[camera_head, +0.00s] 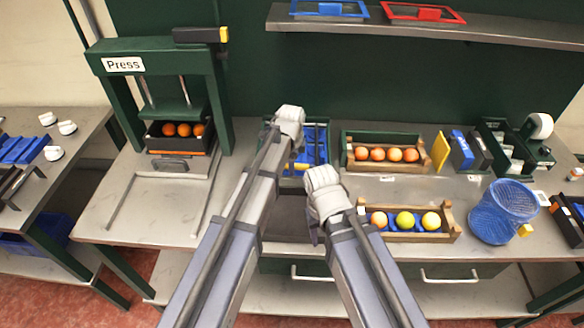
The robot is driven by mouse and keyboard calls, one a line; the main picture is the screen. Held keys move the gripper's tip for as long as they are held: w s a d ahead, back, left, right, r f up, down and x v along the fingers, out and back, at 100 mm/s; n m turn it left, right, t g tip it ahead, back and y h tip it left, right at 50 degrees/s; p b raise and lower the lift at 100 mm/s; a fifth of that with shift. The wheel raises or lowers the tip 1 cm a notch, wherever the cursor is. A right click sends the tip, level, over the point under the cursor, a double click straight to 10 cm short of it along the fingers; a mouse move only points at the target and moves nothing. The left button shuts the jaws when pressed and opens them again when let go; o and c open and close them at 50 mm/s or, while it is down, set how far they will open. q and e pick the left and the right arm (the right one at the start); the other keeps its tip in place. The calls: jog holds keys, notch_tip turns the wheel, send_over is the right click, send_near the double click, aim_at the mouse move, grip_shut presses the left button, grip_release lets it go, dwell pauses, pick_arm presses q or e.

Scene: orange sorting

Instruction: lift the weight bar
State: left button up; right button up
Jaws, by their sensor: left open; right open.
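A dark bar with a yellow end (200,35) lies across the top of the green press (150,58); I take it to be the weight bar. My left gripper (290,122) is open over the middle of the bench, right of the press and well below the bar in the picture. My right gripper (322,186) is open, lower and further right, beside the front wooden crate. Both grippers are apart from the bar. Their fingertips are mostly hidden behind the wrists.
A dark tray of oranges (155,149) sits inside the press. A green bin with blue parts (318,133) lies behind my grippers. Two wooden crates of fruit (347,165) (456,236) and a blue mesh basket (503,212) stand to the right. A shelf (480,30) overhangs the bench.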

pick_arm(q)
grip_shut()
dwell(0.4)
dwell(1.0)
